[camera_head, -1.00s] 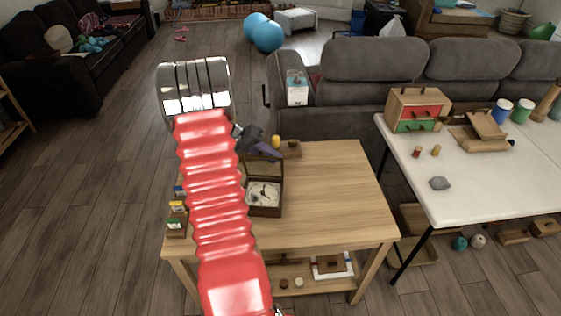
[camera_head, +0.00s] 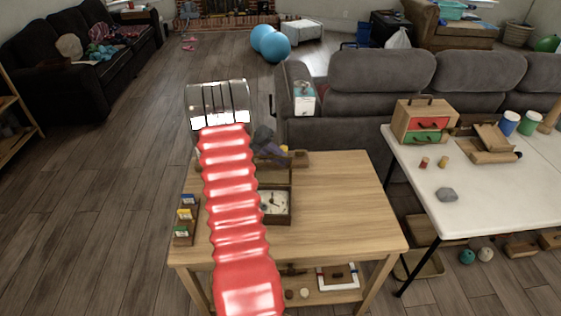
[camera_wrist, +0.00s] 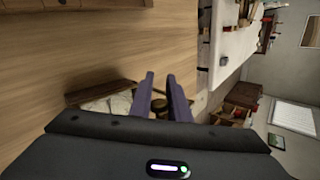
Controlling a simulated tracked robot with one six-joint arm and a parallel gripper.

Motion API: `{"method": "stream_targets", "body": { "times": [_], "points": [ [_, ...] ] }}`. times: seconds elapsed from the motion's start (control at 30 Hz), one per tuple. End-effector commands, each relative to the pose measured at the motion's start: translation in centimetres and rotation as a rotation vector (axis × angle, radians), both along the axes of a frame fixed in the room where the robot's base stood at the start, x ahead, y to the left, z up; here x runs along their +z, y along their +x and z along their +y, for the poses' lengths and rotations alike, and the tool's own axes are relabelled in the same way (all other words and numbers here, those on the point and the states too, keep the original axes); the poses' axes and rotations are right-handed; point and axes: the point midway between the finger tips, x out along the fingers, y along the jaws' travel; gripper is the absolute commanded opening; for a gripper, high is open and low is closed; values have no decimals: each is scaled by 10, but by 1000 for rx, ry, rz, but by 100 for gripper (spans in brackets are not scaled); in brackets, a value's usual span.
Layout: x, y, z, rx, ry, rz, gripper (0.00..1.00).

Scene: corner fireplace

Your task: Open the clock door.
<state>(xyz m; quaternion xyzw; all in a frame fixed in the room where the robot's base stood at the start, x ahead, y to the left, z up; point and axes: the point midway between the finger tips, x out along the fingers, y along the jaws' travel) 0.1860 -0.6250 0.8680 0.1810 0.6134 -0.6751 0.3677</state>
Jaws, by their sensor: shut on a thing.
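The clock (camera_head: 275,204) has a white face in a dark wooden case and lies face up on the wooden table, right of my red arm. Its wooden door (camera_head: 277,173) appears raised at the far side of the face. My gripper (camera_head: 277,153), with purple fingers, is at the raised door's far upper edge. In the wrist view, the fingers (camera_wrist: 163,78) are shut on a small part of the door, mostly hidden between them; a brown round piece (camera_wrist: 159,104) shows there. Part of the clock (camera_wrist: 108,103) shows left of the fingers.
A small rack with coloured pieces (camera_head: 185,222) stands at the table's left edge. A brown block (camera_head: 297,158) lies just right of my gripper. The table's right half is clear. A grey sofa (camera_head: 380,118) stands behind, a white table (camera_head: 470,200) at right.

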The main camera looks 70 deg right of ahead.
Motion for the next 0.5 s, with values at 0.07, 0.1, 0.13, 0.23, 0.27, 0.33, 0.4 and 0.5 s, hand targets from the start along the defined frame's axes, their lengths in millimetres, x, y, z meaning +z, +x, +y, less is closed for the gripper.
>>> {"method": "stream_targets", "body": {
  "times": [0.07,0.1,0.13,0.23,0.27,0.33,0.4,0.5],
  "points": [
    [-9,-2,4,-3,15,3,0],
    [-9,-2,4,-3,16,3,0],
    [-9,-2,5,-3,16,3,0],
    [-9,-3,5,-4,17,3,0],
    [-9,-3,5,-4,17,3,0],
    [-9,-3,5,-4,17,3,17],
    [-9,-2,5,-4,17,3,22],
    [-8,-2,4,-3,14,2,29]
  ]
}}
